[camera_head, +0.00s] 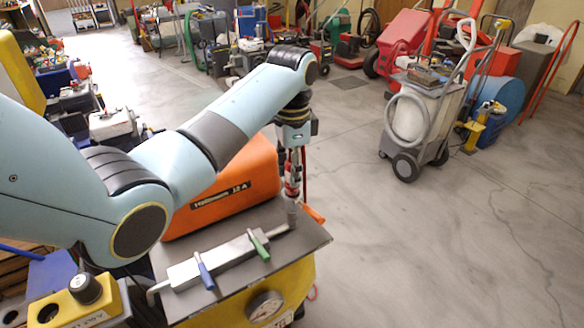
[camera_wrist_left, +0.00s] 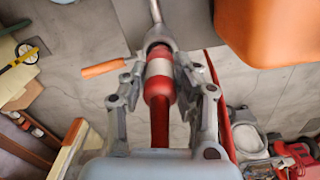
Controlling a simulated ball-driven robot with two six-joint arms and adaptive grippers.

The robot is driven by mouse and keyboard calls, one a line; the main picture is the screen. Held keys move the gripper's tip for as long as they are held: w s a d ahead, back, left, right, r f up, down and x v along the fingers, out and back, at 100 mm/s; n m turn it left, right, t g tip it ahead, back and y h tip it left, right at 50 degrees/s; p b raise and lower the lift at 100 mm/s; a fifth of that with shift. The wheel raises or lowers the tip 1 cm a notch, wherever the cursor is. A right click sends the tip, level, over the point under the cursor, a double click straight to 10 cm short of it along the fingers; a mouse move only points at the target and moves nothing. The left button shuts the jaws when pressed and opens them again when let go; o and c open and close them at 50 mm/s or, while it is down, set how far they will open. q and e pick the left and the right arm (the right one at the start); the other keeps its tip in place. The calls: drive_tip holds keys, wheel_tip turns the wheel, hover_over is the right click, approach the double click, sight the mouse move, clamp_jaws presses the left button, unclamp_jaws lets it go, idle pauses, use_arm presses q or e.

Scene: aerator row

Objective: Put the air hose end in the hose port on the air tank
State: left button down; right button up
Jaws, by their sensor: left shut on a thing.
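My left gripper (camera_head: 292,172) reaches down over the right end of the dark top plate. It is shut on the red air hose end, which has a pale band (camera_wrist_left: 159,68). In the left wrist view the gripper (camera_wrist_left: 160,92) has a finger on each side of it. The tip of the hose end meets a grey round socket, the hose port (camera_wrist_left: 157,47), and seems to be at or in its mouth; I cannot tell how deep. The port (camera_head: 292,214) stands at the end of the grey valve bar. The yellow air tank (camera_head: 299,283) is below the plate. My right gripper is not in view.
An orange box (camera_head: 236,190) stands on the plate behind the valve bar (camera_head: 226,253), which has green and blue handles. An orange lever (camera_head: 314,214) sticks out at the plate's right edge. A gauge (camera_head: 264,306) is on the front.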

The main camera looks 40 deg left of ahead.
use_arm(q)
drive_tip(key=shift+f+b, duration=0.35)
drive_tip(key=shift+f, duration=0.75)
drive_tip(key=c, duration=0.9)
unclamp_jaws()
drive_tip(key=shift+c, duration=0.2)
wheel_tip(320, 180, up, 8)
drive_tip(key=shift+f, duration=0.25)
drive_tip(key=shift+s, duration=0.1)
